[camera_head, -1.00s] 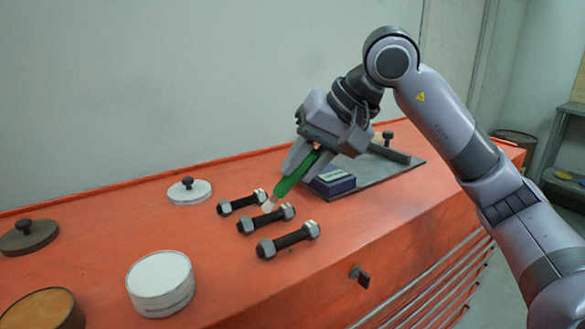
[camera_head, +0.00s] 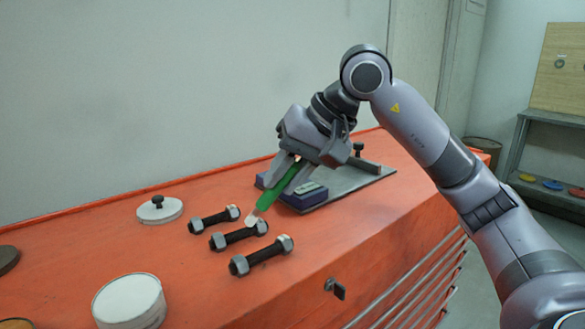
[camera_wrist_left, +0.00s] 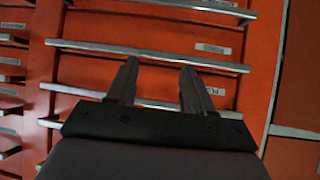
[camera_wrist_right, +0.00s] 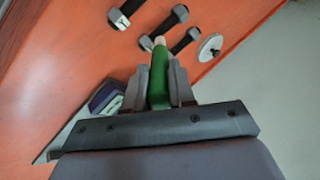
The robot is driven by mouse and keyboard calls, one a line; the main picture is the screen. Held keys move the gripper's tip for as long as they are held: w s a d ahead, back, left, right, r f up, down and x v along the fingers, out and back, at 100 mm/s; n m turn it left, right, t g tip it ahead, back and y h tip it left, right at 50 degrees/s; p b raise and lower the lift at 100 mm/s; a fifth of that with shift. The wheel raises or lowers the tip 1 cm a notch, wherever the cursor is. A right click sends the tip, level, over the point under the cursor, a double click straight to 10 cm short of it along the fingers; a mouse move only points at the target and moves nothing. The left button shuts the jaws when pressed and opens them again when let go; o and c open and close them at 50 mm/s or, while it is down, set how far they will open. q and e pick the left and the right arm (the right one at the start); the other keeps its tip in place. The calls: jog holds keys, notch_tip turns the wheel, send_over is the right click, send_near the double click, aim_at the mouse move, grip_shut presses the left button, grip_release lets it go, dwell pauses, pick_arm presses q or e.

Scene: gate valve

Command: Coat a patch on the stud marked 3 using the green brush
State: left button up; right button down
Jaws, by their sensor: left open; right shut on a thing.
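My right gripper (camera_head: 284,178) is shut on the green brush (camera_head: 276,189) and holds it tilted, pale bristles pointing down left. The bristle tip is by the shaft of the middle stud (camera_head: 233,238), toward its right nut; I cannot tell whether it touches. A back stud (camera_head: 212,220) and a front stud (camera_head: 262,257) lie beside it, dark rods with grey nuts. No number is readable on them. In the right wrist view the brush (camera_wrist_right: 159,75) sits between the fingers, its tip near the middle stud. My left gripper (camera_wrist_left: 158,85) is open and empty before the drawer fronts.
The studs lie on an orange cabinet top (camera_head: 200,285). A white tin (camera_head: 130,302) stands at front left, a white lid with a knob (camera_head: 159,210) behind the studs. A blue box (camera_head: 292,203) and grey tray (camera_head: 350,186) lie under my right gripper. Handles (camera_wrist_left: 150,56) cross the drawers.

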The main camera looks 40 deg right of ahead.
jog(key=a, duration=0.2)
jog(key=a+p, duration=0.2)
jog(key=a, duration=0.1)
jog(key=shift+w+a+f, duration=0.15)
jog(key=shift+w+a, duration=0.2)
dwell(0.3)
notch_tip(320, 180, up, 6)
jog(key=p, duration=0.5)
dwell(0.3)
notch_tip(320, 180, up, 3)
jog(key=p, duration=0.2)
jog(key=shift+p, duration=0.3)
dwell(0.8)
